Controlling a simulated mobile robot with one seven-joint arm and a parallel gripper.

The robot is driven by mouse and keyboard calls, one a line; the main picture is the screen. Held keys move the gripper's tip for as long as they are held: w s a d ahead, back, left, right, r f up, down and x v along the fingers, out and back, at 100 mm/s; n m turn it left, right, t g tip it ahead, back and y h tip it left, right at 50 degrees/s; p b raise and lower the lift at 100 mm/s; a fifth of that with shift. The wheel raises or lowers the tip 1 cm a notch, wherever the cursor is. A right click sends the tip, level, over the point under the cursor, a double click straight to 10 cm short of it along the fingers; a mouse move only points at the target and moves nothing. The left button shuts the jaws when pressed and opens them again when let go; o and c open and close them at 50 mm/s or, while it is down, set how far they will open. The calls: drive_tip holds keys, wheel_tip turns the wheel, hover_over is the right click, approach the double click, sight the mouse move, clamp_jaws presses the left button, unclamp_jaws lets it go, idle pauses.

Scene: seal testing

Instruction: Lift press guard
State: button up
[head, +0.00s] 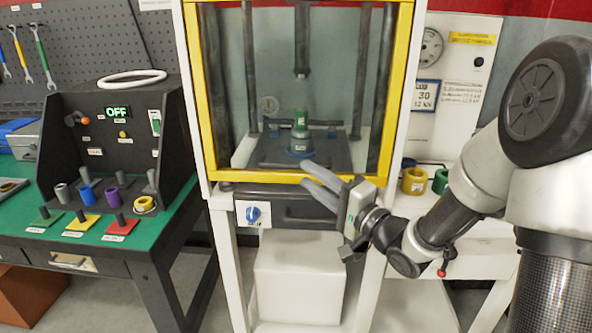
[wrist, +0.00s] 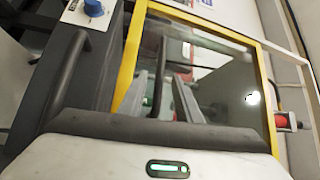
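The press guard is a clear panel in a yellow frame (head: 262,177). It is down over the press front in the head view. In the wrist view its yellow frame (wrist: 129,62) runs around the clear pane. My gripper (head: 304,173) is at the guard's lower bar, right of its middle; its fingers overlap the bar in the picture. I cannot tell whether they touch it. Behind the pane, a green and grey part (head: 300,125) stands on the dark press plate (head: 265,150).
A dark front unit (head: 290,207) with a blue knob (head: 253,214) is below the guard. A dark bar (wrist: 66,82) shows beside the guard in the wrist view. A green bench (head: 150,222) with a control box is at left. Yellow and green rolls (head: 413,181) sit at right.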

sight(296, 166)
drive_tip(key=x, duration=0.5)
drive_tip(key=shift+w+a+b, duration=0.25)
drive_tip(key=shift+b, duration=0.1)
clamp_jaws()
